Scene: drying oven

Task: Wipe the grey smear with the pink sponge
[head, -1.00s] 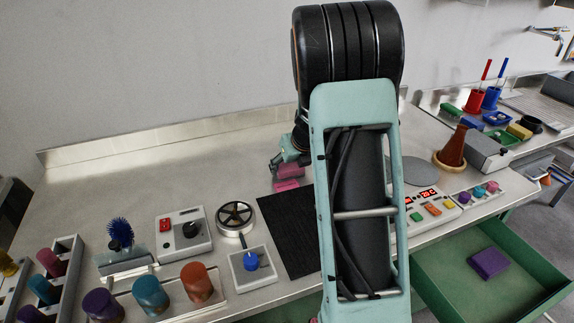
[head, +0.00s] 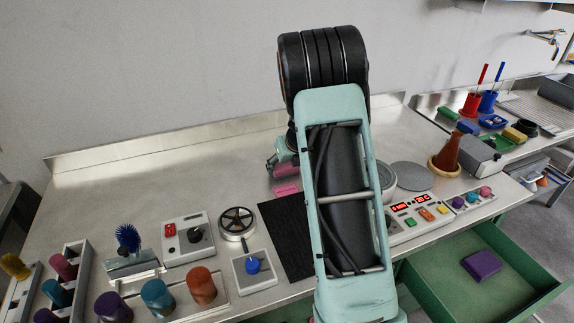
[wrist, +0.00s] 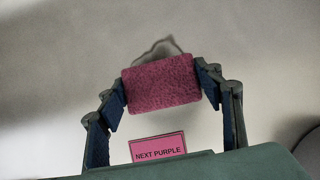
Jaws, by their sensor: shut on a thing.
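My gripper (wrist: 160,88) is shut on the pink sponge (wrist: 160,83), one finger at each end. The grey smear (wrist: 164,46) shows just beyond the sponge's far edge in the wrist view; the sponge may hide part of it. I cannot tell whether the sponge touches the worktop. In the head view, my gripper (head: 280,160) and the sponge (head: 287,171) are partly hidden by my arm, over the back middle of the metal worktop (head: 110,195). The smear cannot be made out there.
A pink card reading "NEXT PURPLE" (wrist: 157,148) lies on the near side of the sponge. A black mat (head: 284,238), a handwheel (head: 237,222) and a switch box (head: 187,238) are nearer the front. A green drawer (head: 520,275) stands open at right. The worktop's back left is clear.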

